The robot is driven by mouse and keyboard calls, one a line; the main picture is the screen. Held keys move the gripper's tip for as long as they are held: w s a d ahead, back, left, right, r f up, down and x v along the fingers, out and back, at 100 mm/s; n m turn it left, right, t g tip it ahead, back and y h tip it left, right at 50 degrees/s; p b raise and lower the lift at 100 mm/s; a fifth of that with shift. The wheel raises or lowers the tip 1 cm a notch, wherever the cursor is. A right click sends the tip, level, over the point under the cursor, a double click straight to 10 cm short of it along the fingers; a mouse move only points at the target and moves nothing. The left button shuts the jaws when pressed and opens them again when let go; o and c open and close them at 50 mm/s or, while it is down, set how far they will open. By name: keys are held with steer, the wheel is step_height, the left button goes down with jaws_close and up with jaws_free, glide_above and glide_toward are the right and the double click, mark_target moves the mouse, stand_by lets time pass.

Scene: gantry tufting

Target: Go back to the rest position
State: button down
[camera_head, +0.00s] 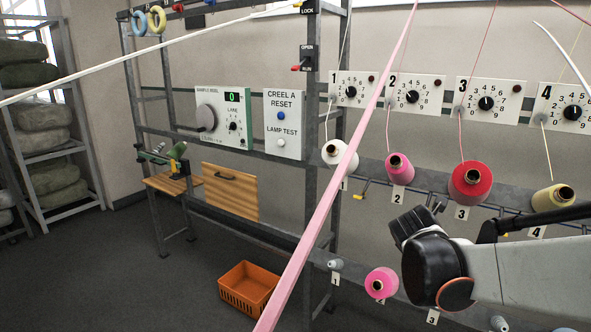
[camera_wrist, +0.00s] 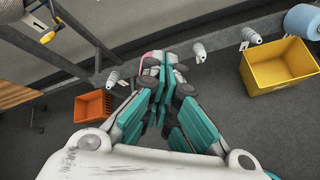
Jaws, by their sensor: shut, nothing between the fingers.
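My gripper (camera_wrist: 162,84) is shut and empty in the wrist view, its teal fingers drawn together over the lower rail and dark floor. The fingertips are hard to make out there.
A white cone (camera_head: 340,155) and a yellow cone (camera_head: 553,198) share the upper rail; a pink cone (camera_head: 381,283) sits lower. An orange crate (camera_head: 248,288) and a yellow bin (camera_wrist: 278,64) stand low by the frame. Strands cross the foreground. Floor at left is clear.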

steer(key=s+a+f+m+y, duration=0.1)
steer(key=s+a+m+y, duration=0.1)
steer(key=s+a+m, duration=0.2)
steer(key=s+a+f+m+g+y+b, duration=0.1)
steer(key=s+a+f+m, duration=0.1)
steer(key=s+m, duration=0.9)
steer(key=s+a+f+m+g+y+b, duration=0.1)
steer(key=s+a+m, duration=0.4)
steer(key=s, duration=0.7)
steer(key=f+m+y, duration=0.1)
steer(key=m, duration=0.1)
steer(key=shift+a+m+y, duration=0.3)
steer(key=shift+a+m, duration=0.05)
steer(key=shift+m, duration=0.05)
